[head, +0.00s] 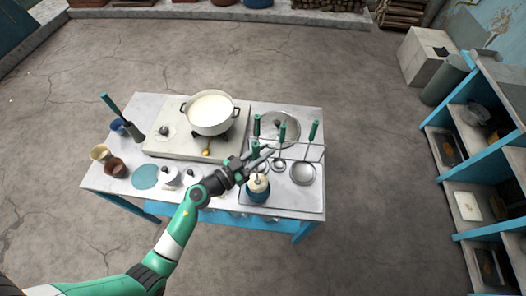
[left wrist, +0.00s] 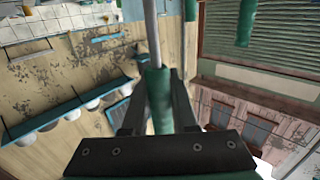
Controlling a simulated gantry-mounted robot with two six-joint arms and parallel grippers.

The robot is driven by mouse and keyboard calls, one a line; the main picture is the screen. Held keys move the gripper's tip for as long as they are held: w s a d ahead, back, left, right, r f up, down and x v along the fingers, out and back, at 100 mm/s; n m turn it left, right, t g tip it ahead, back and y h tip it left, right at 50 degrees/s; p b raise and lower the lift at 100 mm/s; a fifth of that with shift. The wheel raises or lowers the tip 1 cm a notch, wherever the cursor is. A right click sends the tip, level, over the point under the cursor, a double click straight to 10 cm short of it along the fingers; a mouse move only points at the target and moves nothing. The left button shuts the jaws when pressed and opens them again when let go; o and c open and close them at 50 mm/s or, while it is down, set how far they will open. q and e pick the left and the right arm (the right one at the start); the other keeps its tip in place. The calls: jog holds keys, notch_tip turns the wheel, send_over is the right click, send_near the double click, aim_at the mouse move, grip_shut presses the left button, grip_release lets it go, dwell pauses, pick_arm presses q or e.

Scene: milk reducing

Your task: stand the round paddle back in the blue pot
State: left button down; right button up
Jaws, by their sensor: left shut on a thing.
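My left gripper (head: 262,158) is shut on a green handle (head: 255,147) above the front of the table. In the left wrist view the green handle (left wrist: 160,98) sits between the jaws, and a thin metal shaft runs from it out of the picture. A cream round piece (head: 258,183) shows below the gripper, over the mouth of the blue pot (head: 258,196). It appears in line with the held handle as the round paddle's head; whether it touches the pot I cannot tell. My right gripper is in neither view.
A rack (head: 315,152) with several green-handled utensils and a ladle (head: 303,173) stands close right of the gripper. A pot of milk (head: 210,112) is on the stove (head: 165,145). Cups (head: 100,153) and a teal mat (head: 145,177) are at the left.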

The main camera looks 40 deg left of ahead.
pick_arm(q)
notch_tip(320, 180, down, 7)
jog(key=b, duration=0.5)
jog(key=shift+r, duration=0.15)
jog(key=c, duration=0.6)
grip_release()
jog(key=s, duration=0.3)
jog(key=s+a+p, duration=0.1)
jog(key=s, duration=0.3)
jog(key=s+p, duration=0.1)
jog(key=s, duration=0.3)
jog(key=shift+s+a, duration=0.15)
jog(key=shift+s, duration=0.1)
jog(key=shift+p, duration=0.3)
